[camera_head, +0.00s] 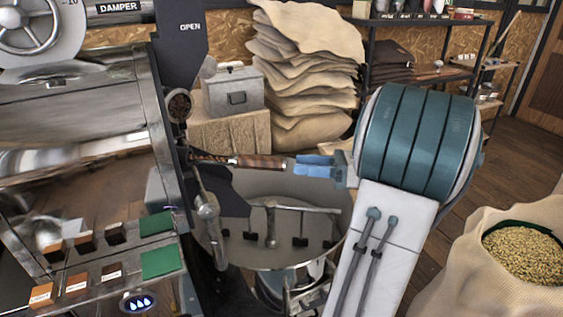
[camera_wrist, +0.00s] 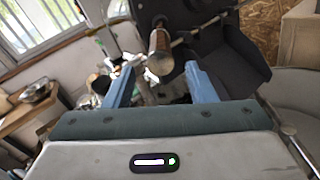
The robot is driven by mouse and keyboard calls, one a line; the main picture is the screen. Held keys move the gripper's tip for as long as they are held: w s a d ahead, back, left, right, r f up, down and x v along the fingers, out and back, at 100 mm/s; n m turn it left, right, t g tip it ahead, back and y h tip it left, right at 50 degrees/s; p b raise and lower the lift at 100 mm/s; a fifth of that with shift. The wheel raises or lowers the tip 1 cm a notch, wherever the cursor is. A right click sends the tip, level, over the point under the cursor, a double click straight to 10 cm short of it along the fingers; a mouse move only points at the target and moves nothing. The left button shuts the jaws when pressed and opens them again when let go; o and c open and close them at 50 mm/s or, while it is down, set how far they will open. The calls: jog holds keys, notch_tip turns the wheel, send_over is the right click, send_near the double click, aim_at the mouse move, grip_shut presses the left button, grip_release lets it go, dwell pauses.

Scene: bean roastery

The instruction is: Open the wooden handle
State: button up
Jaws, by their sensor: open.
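The wooden handle (camera_head: 262,161) is a brown, roughly horizontal grip on a metal rod. It comes out of the roaster's dark front, above the round cooling tray (camera_head: 335,228). My gripper (camera_head: 300,166) is at the handle's free right end, its blue fingers pointing left along it. In the wrist view the handle (camera_wrist: 159,42) shows end-on with its rounded tip near the gap between my two spread fingers (camera_wrist: 160,70). The gripper is open and holds nothing. I cannot tell whether the fingers overlap the tip or whether they touch it.
A metal lever (camera_head: 208,210) hangs below the handle at the roaster's front. A grey metal box (camera_head: 234,92) and stacked burlap sacks (camera_head: 305,80) stand behind. An open sack of beans (camera_head: 522,252) is at the right. Control buttons (camera_head: 160,262) sit at the left.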

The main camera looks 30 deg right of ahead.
jog(key=v, duration=0.5)
dwell(0.8)
